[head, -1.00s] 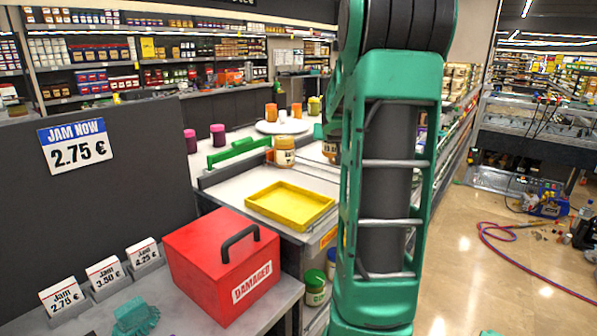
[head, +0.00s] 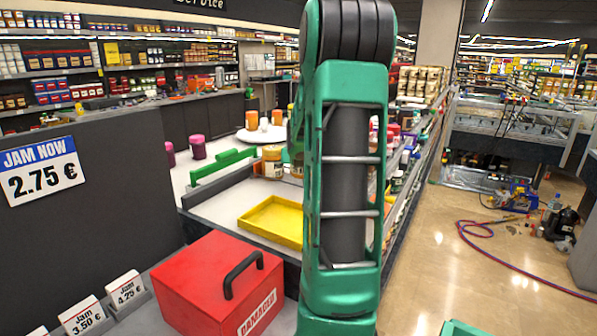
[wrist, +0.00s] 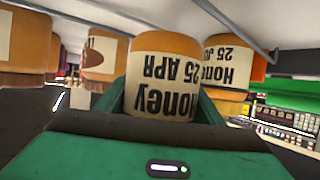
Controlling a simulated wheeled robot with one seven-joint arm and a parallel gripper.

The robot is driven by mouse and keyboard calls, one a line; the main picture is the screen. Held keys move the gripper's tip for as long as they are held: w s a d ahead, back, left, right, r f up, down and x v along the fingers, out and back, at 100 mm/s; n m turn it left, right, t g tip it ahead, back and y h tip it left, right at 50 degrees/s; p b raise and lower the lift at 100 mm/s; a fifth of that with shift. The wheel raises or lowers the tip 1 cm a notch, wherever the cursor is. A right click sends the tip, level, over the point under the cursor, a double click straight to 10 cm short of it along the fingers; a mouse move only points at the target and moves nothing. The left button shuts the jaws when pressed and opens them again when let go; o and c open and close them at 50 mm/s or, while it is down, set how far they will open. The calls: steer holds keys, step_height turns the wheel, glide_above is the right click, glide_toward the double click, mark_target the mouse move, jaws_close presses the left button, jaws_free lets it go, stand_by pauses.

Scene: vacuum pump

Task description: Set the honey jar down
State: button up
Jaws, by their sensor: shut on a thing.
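The honey jar (wrist: 165,85), orange with a cream label reading "Honey 25 APR", sits between the green fingers of my gripper (wrist: 165,104) in the wrist view. My gripper is shut on it. The lettering appears upside down in that view. Another honey jar (wrist: 228,65) with a similar label stands just behind it to the right. In the head view my gripper and the held jar are hidden behind my arm. A jar with a pale label (head: 272,161) shows on the counter just left of my arm.
Further jars (wrist: 103,55) stand at left in the wrist view, close to the held one. In the head view a yellow tray (head: 250,222) lies on the counter, apparently empty. A red "DAMAGED" box (head: 200,280) stands nearer. A green rail (head: 222,165) lies beyond the tray.

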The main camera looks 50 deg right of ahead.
steer(key=shift+f, duration=1.85)
steer(key=o, duration=1.4)
steer(key=shift+s+f, duration=0.1)
steer(key=v, duration=1.2)
steer(key=shift+a, duration=0.1)
